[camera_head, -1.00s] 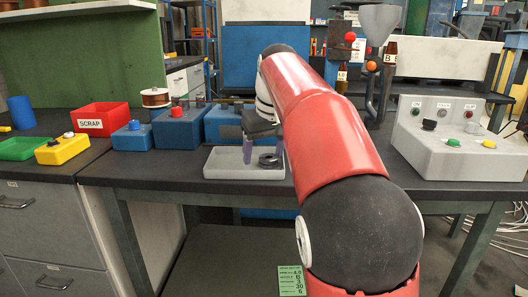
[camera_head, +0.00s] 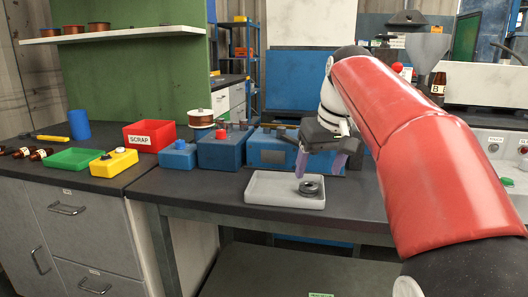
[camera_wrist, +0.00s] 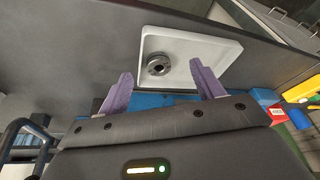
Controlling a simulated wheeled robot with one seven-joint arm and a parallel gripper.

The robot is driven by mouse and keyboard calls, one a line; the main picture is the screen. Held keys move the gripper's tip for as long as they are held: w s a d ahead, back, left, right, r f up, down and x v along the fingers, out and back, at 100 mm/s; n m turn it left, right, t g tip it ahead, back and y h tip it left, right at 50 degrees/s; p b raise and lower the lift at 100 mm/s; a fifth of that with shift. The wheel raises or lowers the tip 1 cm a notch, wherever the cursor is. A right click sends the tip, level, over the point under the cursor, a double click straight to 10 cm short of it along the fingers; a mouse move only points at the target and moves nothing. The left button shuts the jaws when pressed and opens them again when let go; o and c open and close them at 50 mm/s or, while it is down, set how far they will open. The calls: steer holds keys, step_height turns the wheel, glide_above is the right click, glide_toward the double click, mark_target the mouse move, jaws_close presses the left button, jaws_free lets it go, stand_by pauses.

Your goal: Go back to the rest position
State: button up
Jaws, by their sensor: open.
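My gripper (camera_head: 320,164) is open and empty, its two purple fingers apart above the bench, behind and above the white tray (camera_head: 262,190). A dark ring-shaped part (camera_head: 309,188) lies in the right part of the tray, apart from the fingers. In the wrist view, the gripper (camera_wrist: 160,88) has its fingers spread wide. The ring (camera_wrist: 158,64) and the tray (camera_wrist: 222,45) show beyond the fingertips.
Left of the tray stand blue boxes (camera_head: 222,150), a red SCRAP bin (camera_head: 150,135), a yellow box (camera_head: 113,162) and a green tray (camera_head: 73,159). A grey control panel (camera_head: 508,160) is partly hidden by my arm. The bench front beside the tray is clear.

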steer(key=s+a+f+m+t+h, duration=0.1)
steer(key=s+f+t, duration=0.1)
steer(key=s+f, duration=1.8)
steer(key=s, duration=0.3)
steer(key=shift+s+a+f+m, duration=0.2)
steer(key=shift+a+m, duration=0.05)
steer(key=shift+m, duration=0.15)
